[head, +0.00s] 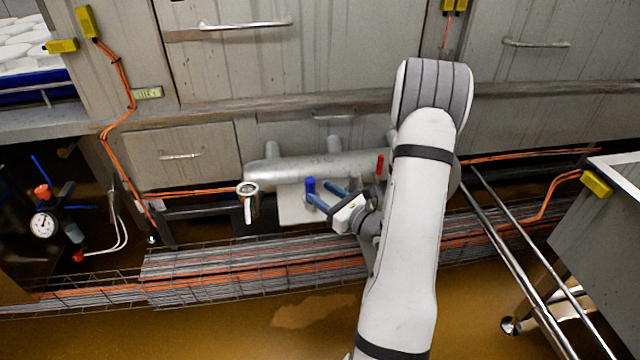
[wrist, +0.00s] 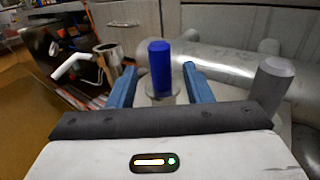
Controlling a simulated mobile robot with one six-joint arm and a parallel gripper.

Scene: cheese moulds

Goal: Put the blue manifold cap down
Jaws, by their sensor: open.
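The blue manifold cap (head: 310,186) stands upright at the front of the grey manifold pipe (head: 270,172), above a pale plate (head: 292,212). In the wrist view the blue cap (wrist: 160,66) is upright on a round, pale grey stub or base (wrist: 162,97). My gripper (head: 320,193) reaches in from the right with its blue fingers apart. In the wrist view the open gripper (wrist: 160,78) has one finger on each side of the cap's base, with a visible gap on both sides.
A metal cup with a white handle (head: 249,200) is left of the cap. A red piece (head: 380,164) stands at the pipe's right, near my arm. A grey cylinder (wrist: 272,82) is close on the right in the wrist view. A wire cable tray (head: 240,262) runs below.

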